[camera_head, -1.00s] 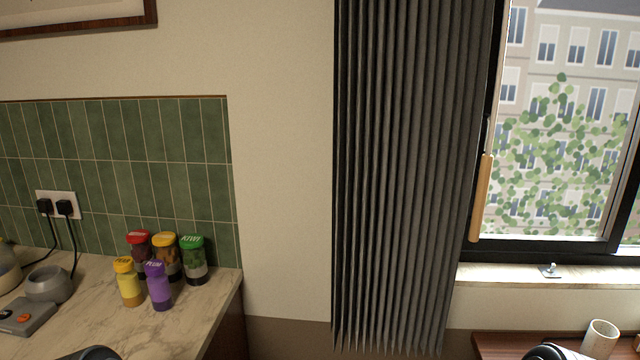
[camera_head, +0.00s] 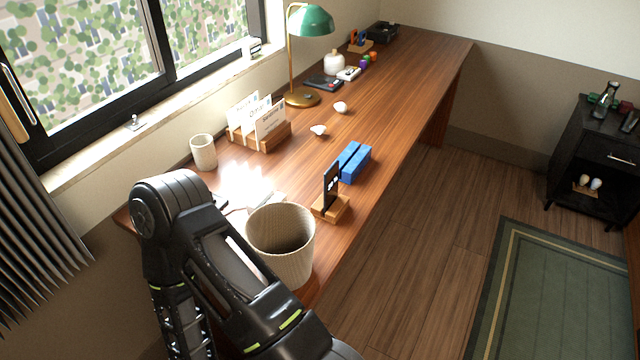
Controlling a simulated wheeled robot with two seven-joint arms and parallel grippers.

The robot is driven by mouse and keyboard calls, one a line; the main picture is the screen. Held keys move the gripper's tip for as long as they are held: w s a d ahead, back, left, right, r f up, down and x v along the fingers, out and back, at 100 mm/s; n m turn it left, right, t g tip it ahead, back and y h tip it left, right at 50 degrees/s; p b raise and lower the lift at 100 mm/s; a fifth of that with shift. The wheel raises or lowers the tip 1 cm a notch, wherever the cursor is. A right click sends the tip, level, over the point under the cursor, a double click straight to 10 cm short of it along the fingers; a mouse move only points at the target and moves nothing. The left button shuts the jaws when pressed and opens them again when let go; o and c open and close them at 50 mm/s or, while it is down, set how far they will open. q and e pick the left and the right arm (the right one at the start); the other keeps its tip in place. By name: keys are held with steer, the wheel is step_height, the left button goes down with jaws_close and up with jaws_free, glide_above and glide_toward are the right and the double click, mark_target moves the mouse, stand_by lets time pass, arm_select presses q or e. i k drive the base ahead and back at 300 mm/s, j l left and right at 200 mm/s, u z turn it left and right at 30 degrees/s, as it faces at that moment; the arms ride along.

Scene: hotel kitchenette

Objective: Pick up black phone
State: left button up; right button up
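A black phone (camera_head: 331,187) stands upright, slightly tilted, on a small wooden stand (camera_head: 338,210) near the front edge of the wooden desk (camera_head: 400,95). Its narrow side and part of its lit face show. One of my black arms fills the lower left of the head view, with its bent joint over the desk's near end. No gripper fingers show, and neither gripper is in view.
A woven basket (camera_head: 290,262) stands close in front of the phone stand. A blue block (camera_head: 355,162) lies just behind it. A cup (camera_head: 203,152), letter holder (camera_head: 262,133) and green lamp (camera_head: 309,22) stand along the window side.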

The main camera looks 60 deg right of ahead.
mark_target(331, 176)
steer(key=z, duration=2.3)
